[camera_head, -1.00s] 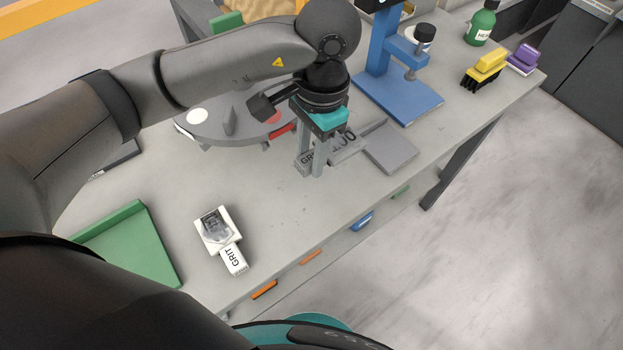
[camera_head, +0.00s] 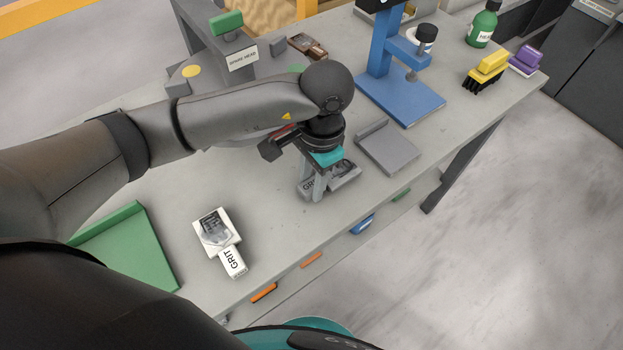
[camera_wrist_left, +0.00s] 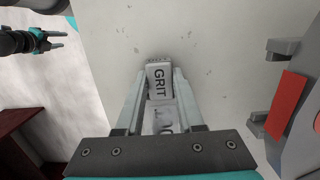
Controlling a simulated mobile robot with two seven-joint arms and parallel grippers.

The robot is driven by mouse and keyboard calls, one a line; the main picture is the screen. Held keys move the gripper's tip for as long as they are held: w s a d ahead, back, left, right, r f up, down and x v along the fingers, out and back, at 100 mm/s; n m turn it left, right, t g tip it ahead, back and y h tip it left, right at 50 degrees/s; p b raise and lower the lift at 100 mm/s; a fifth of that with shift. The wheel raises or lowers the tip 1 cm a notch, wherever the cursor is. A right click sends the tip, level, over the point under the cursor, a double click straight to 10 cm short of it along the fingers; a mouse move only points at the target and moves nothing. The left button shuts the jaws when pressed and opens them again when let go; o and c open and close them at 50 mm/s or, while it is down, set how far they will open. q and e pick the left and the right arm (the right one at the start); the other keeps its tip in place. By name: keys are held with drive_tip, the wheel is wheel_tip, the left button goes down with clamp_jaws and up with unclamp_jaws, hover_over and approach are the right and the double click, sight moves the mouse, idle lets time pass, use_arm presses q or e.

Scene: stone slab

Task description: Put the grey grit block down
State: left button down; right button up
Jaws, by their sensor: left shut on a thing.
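The grey grit block (camera_head: 346,177) is between the fingers of my left gripper (camera_head: 313,190), which is shut on it. The block is low over or on the slab table; I cannot tell whether it touches. In the left wrist view the block (camera_wrist_left: 160,80) shows its GRIT label between the two fingers (camera_wrist_left: 160,78). The fingers hide part of it in the head view. My right gripper (camera_wrist_left: 58,40) shows small at the upper left of the wrist view, empty, with its fingers apart.
A grey tray (camera_head: 388,148) lies just right of the block. A white GRIT block (camera_head: 220,240) and a green tray (camera_head: 135,240) lie to the left. A blue stand (camera_head: 400,97) is behind. The table's front edge is close; bare surface lies between the white block and my gripper.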

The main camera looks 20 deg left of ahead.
use_arm(q)
drive_tip(key=shift+f, duration=0.25)
drive_tip(key=c, duration=0.6)
unclamp_jaws()
drive_tip(key=shift+s+f, duration=0.1)
drive_tip(key=shift+s, duration=0.05)
drive_tip(key=shift+c, duration=0.2)
drive_tip(key=shift+o, duration=0.6)
drive_tip(key=shift+s, duration=0.1)
drive_tip(key=shift+f, duration=0.1)
drive_tip(key=shift+d, duration=0.1)
drive_tip(key=shift+r+p, duration=0.35)
drive_tip(key=shift+r, duration=0.1)
wheel_tip(320, 180, up, 12)
drive_tip(key=w, duration=0.1)
drive_tip(key=shift+w+d+p, duration=0.2)
drive_tip(key=shift+d+p, duration=0.15)
